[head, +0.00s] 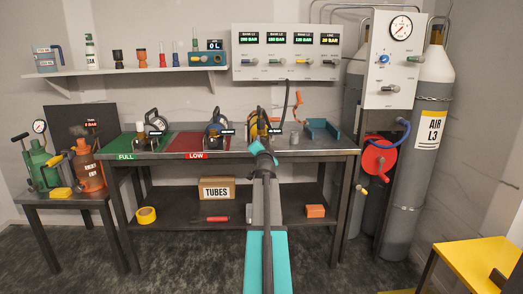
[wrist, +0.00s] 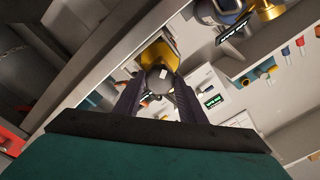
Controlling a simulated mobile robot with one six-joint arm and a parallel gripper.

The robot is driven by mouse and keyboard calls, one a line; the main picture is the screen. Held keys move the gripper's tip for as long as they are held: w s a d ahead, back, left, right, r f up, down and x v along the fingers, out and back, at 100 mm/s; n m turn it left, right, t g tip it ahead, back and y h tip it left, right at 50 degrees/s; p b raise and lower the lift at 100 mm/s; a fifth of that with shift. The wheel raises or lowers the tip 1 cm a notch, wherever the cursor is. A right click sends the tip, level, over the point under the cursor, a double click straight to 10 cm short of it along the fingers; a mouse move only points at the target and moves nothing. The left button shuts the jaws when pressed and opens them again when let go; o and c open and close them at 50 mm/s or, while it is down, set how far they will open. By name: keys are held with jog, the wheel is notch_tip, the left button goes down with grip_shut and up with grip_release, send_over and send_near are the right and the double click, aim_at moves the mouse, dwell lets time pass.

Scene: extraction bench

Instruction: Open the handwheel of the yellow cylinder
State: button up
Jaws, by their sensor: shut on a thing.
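The yellow cylinder (head: 254,130) stands on the bench behind the end of my arm, which hides much of it. In the wrist view its yellow body (wrist: 152,55) shows just beyond the fingers. A dark, rounded handwheel (wrist: 160,80) with a light end face sits in front of it. My gripper (wrist: 160,92) has one finger on each side of this handwheel and is shut on it. In the head view my gripper (head: 262,148) is small and its fingers are hard to make out. How far the handwheel is turned cannot be told.
A black one (head: 153,133) is near the green FULL mat (head: 127,147). A teal holder (head: 321,130) is to the right. The gauge panel (head: 286,72) hangs above.

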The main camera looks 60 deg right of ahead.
jog(key=shift+s+d+n+b, duration=0.1)
jog(key=shift+n+b, duration=3.4)
jog(key=shift+n, duration=3.9)
jog(key=shift+s+d+n+b, duration=0.1)
jog(key=shift+n+b, duration=3.35)
jog(key=shift+n, duration=3.95)
jog(key=o, duration=1)
jog(key=shift+o, duration=0.2)
jog(key=shift+a, duration=0.2)
